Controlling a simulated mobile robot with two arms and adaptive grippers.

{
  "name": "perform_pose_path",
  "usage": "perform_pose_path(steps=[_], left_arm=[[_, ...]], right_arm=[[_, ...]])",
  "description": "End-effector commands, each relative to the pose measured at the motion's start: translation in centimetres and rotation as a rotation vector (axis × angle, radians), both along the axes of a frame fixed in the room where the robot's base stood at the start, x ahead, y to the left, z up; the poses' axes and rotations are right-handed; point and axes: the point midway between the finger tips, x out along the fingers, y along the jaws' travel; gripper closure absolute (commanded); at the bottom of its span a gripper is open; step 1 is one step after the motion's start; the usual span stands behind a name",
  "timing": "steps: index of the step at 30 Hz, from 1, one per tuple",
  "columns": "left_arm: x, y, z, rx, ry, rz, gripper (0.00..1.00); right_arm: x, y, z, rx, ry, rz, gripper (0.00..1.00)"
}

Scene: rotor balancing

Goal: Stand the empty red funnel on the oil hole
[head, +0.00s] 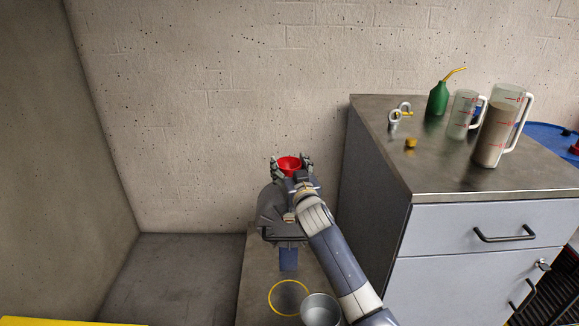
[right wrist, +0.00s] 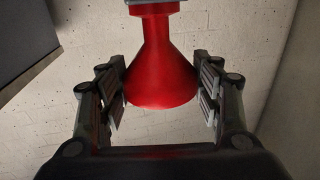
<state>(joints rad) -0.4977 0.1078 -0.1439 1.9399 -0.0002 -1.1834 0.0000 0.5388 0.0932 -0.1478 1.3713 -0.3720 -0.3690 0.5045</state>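The red funnel (head: 289,163) is upright, wide mouth up, above the dark grey machine (head: 272,209). It also shows in the right wrist view (right wrist: 161,75), which looks upside down, with its spout toward the top edge. The spout end is at or against a red collar and a grey part (right wrist: 152,2); I cannot tell how it is seated. My right gripper (head: 291,166) is around the funnel, one finger on each side of its mouth. The fingers look spread, close to the rim. The oil hole itself is hidden. My left gripper is not in view.
A grey cabinet (head: 480,205) stands right of the machine, with a green oil can (head: 437,100), clear jugs (head: 498,127) and small brass parts on top. A yellow ring (head: 271,293) and a metal cup (head: 321,311) are in front. Walls close off the left and back.

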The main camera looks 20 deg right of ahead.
Motion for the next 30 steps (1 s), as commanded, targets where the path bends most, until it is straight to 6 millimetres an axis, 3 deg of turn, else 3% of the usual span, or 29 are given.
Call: perform_pose_path(steps=[1,2,17,30], left_arm=[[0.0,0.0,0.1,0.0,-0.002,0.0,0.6],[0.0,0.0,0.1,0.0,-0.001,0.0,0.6],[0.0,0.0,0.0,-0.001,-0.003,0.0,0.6],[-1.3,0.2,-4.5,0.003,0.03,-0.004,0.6]], right_arm=[[0.0,0.0,0.0,0.0,0.001,0.0,0.27],[0.0,0.0,0.0,0.0,0.001,0.0,0.21],[-0.1,0.0,0.3,0.0,0.001,0.0,0.21],[-7.3,0.4,0.2,0.001,0.003,-0.001,0.21]])
